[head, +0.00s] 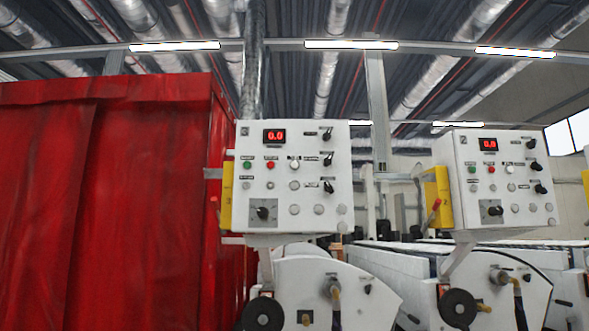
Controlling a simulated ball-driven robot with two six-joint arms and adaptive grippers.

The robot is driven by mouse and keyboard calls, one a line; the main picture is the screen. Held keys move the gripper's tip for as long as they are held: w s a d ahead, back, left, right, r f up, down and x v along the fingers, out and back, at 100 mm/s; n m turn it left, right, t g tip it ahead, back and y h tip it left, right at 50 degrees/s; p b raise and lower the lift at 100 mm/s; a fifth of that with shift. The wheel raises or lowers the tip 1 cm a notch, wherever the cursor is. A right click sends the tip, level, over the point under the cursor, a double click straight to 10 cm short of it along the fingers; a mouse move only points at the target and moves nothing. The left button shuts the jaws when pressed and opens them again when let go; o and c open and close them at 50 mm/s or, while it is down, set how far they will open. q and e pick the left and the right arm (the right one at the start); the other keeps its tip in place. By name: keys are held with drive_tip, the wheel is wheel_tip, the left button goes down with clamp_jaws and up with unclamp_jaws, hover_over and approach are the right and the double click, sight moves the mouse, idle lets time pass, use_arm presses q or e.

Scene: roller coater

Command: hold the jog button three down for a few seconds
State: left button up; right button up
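A white control box (252,200) hangs at the centre, with a red display (274,136) reading 0.0. It carries a green button (247,165), a red button (271,165), a white button (295,165), several pale round buttons, black switches and a dark knob (263,213). A similar control box (460,210) with a 0.0 display (488,144) is at the right. The labels are too small to read, so I cannot tell which button is jog three. Neither of my grippers shows in the head view.
A red curtain (100,200) fills the left side. White machine housings (350,290) with dark handwheels (262,315) stand below the boxes. Yellow panels (227,195) are fixed to the boxes' left sides. Ducts and lights run overhead.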

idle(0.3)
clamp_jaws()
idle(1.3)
